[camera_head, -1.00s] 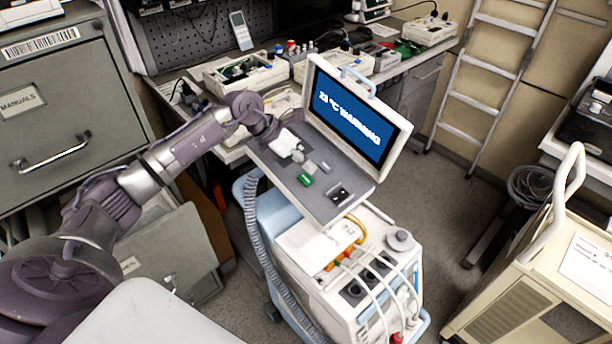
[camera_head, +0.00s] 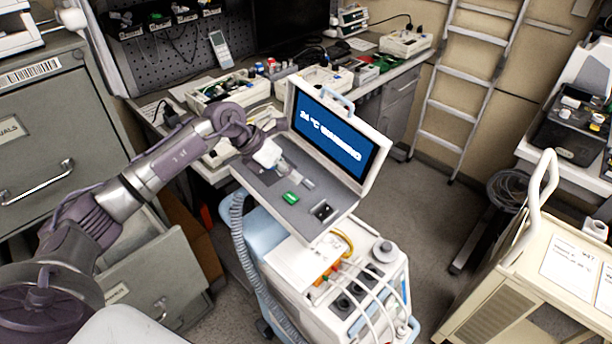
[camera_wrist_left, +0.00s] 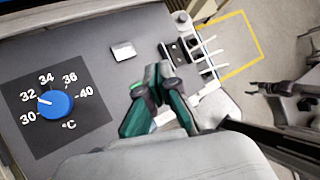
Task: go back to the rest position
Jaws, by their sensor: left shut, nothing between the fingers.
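My left arm comes in from the left in the head view, and my left gripper (camera_head: 268,153) is over the grey control panel (camera_head: 263,180) of a wheeled machine. In the left wrist view the gripper's dark green fingers (camera_wrist_left: 157,76) are together, with nothing seen between them. They are above the panel, to the right of a blue dial (camera_wrist_left: 56,103) marked 30 to 40 °C. A green button (camera_head: 290,198) lies beyond the gripper on the panel.
The machine's raised screen (camera_head: 334,134) is blue with blurred white writing, close to the right of my gripper. A workbench with open devices (camera_head: 235,90) stands behind. A drawer cabinet (camera_head: 60,130) is at the left, a beige cart (camera_head: 535,265) at the right. Open floor (camera_head: 420,205) lies between machine and cart.

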